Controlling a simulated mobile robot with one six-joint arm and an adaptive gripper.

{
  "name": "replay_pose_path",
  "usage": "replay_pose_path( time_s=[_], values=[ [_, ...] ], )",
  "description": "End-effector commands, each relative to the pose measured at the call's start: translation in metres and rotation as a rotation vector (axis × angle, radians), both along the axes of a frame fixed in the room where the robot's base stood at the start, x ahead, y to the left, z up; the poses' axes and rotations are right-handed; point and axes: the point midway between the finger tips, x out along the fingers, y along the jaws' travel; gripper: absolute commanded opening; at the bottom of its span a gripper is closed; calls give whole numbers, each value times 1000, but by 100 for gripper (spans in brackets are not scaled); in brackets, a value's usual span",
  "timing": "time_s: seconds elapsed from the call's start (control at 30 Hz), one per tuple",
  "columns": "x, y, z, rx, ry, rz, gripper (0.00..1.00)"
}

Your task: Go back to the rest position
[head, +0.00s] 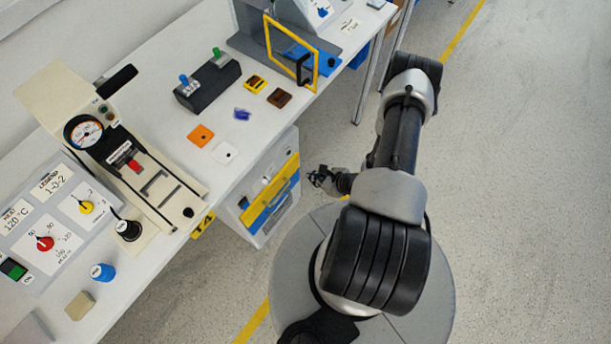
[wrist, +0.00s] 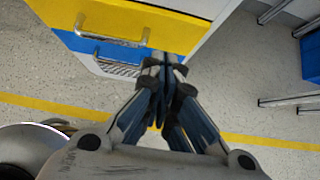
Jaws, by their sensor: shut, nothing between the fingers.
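My gripper (head: 318,178) is shut and empty, off the front edge of the table and close to the drawer cabinet. In the wrist view its fingers (wrist: 168,72) meet and point toward the cabinet. The panel with rotary switches stands at the left of the head view, with a red knob (head: 45,243) and a yellow knob (head: 86,207). My gripper is well away from these knobs and touches nothing that I can see. My arm reaches up and back over my round base.
The white table (head: 255,130) holds a gauge device (head: 130,165), a black block with coloured pegs (head: 208,85) and a yellow frame (head: 291,45). Below it is the cabinet with yellow and blue drawers (head: 272,203), handles (wrist: 112,32) facing me. Floor at the right is free.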

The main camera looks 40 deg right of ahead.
Motion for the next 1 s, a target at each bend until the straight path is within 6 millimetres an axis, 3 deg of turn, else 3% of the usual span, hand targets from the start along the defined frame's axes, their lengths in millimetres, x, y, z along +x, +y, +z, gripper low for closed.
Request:
replay_pose_path(
  time_s=[0.23, 0.57, 0.67, 0.77, 0.9, 1.0],
  values=[
    [-17, -5, 17, 1, 0, -1, 0],
    [-12, -7, 24, -7, -11, 18, 0],
    [8, -9, 51, -32, -56, 96, 0],
    [39, -4, 100, -74, -132, 241, 0],
    [74, 21, 179, -140, -238, 498, 0],
    [87, 44, 229, -188, -297, 670, 0]
  ],
)
